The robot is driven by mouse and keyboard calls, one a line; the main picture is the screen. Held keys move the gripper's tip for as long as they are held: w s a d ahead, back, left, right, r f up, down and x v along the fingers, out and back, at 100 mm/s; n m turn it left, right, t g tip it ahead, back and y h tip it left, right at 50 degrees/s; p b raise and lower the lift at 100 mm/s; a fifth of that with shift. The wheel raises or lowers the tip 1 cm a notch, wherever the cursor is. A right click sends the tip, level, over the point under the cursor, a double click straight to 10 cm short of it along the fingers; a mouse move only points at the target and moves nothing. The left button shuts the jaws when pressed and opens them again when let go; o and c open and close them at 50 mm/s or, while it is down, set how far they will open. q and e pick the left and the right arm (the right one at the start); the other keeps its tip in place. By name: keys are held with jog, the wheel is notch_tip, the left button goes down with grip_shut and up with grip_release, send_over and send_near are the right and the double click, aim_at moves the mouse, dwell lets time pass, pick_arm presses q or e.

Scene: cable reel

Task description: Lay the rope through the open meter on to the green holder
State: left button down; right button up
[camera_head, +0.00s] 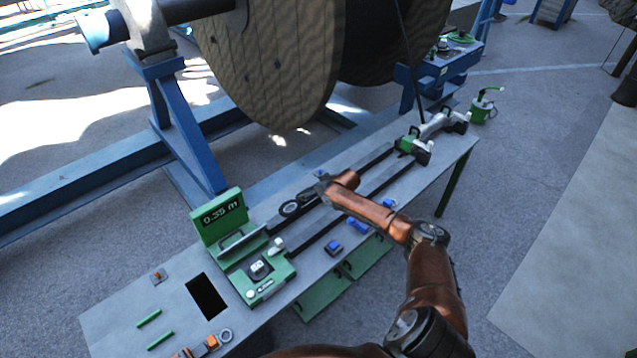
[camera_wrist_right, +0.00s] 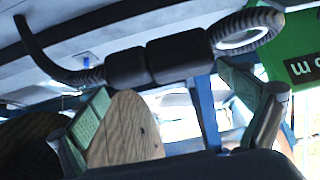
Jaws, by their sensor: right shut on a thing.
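The dark rope (camera_wrist_right: 85,75) has two black sleeves (camera_wrist_right: 160,58) and a looped end (camera_wrist_right: 243,38) in the right wrist view. Its loop (camera_head: 290,208) shows in the head view, between my right gripper and the meter. My right gripper (camera_head: 322,187) is shut on the rope above the bench; its fingers (camera_wrist_right: 170,110) show in the wrist view, with the exact contact unclear. The green meter (camera_head: 258,283) is open, its raised display (camera_head: 220,216) reading 0.35 m. A green holder-like part (camera_head: 408,143) stands at the bench's far end. My left gripper is out of view.
A large wooden reel (camera_head: 270,65) on a blue frame (camera_head: 185,130) stands behind the bench (camera_head: 120,325). Blue pieces (camera_head: 334,248) lie along the front. Small green rods (camera_head: 149,319) and a dark rectangular opening (camera_head: 207,297) are at the near left.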

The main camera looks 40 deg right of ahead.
jog(key=a+p, duration=0.3)
jog(key=a, duration=0.3)
jog(key=shift+a+r, duration=0.2)
jog(key=a+p, duration=0.1)
jog(key=a, duration=0.3)
jog(key=shift+s+a, duration=0.1)
jog(key=shift+a, duration=0.05)
jog(key=s+a+b, duration=0.2)
jog(key=a+b, duration=0.8)
jog(key=a, duration=5)
jog(key=shift+f+b, duration=5.1)
jog(key=shift+f, duration=2.9)
